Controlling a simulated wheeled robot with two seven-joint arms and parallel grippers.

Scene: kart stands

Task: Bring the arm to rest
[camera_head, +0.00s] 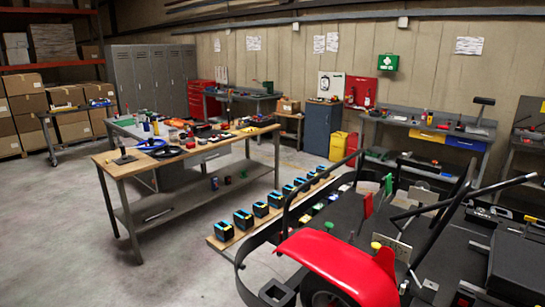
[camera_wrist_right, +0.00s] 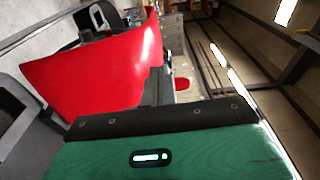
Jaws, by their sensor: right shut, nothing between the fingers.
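My right gripper (camera_wrist_right: 153,86) shows in the right wrist view as a dark grey piece beyond a black edge and a green housing with a small lit strip. It is shut and empty. A red fairing (camera_wrist_right: 95,65) lies just beyond it in that view; how far apart they are is hard to tell. In the head view the red fairing (camera_head: 338,263) is at the front of a kart, and I cannot make out either gripper there. My left gripper is not in view.
A long workbench (camera_head: 122,168) with tools stands at the left. Several black and blue blocks (camera_head: 243,219) line a low wooden board beside the kart (camera_head: 350,235). More benches and a blue cabinet (camera_head: 321,128) stand along the back wall. The floor at front left is clear.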

